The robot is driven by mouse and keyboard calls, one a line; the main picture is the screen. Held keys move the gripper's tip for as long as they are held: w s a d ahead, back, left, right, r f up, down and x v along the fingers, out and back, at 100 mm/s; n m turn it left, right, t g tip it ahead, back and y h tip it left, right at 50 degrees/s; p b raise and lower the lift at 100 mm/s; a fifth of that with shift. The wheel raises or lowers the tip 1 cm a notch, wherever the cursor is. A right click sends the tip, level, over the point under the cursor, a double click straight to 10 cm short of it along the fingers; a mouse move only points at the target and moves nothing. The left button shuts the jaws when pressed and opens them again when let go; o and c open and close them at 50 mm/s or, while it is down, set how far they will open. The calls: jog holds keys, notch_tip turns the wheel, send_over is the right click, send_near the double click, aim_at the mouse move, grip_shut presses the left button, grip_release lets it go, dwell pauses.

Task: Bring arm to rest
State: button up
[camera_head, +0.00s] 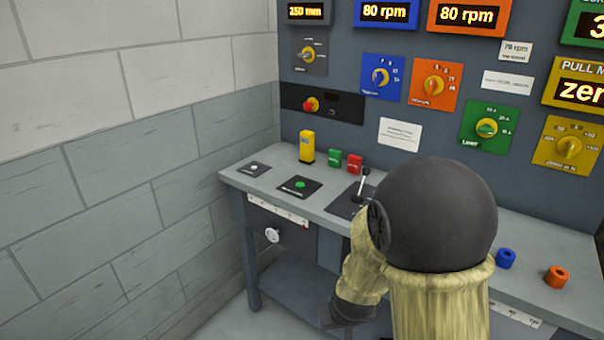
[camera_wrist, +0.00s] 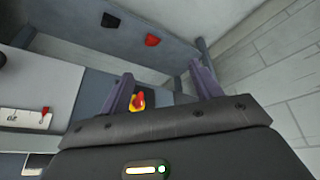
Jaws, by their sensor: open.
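My gripper (camera_wrist: 163,82) is open in the wrist view, with its two purplish fingers apart and nothing held between them. A red and yellow knob-like part (camera_wrist: 138,101) shows beside the left finger, beyond it; I cannot tell the distance. In the head view my own arm, with a dark round joint and beige sleeves, reaches over the front of the grey bench (camera_head: 225,172) and hides part of it. The gripper itself cannot be made out clearly in the head view.
The bench holds a yellow block (camera_head: 306,146), a lever (camera_head: 363,185), a blue ring (camera_head: 506,258) and an orange ring (camera_head: 557,277). A control panel (camera_head: 345,140) stands behind; a block wall (camera_head: 130,170) is left.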

jog(key=s+d+r+m+g, duration=0.2)
jog(key=s+d+r, duration=0.4)
jog(key=s, duration=0.4)
jog(key=w+p+v, duration=0.2)
jog(key=p+v, duration=0.8)
jog(key=w+r+p+v, duration=0.1)
jog(key=w+p+v, duration=0.2)
jog(key=p+v, duration=0.8)
jog(key=shift+d+r, duration=0.15)
jog(key=shift+d, duration=0.05)
jog(key=shift+w, duration=0.1)
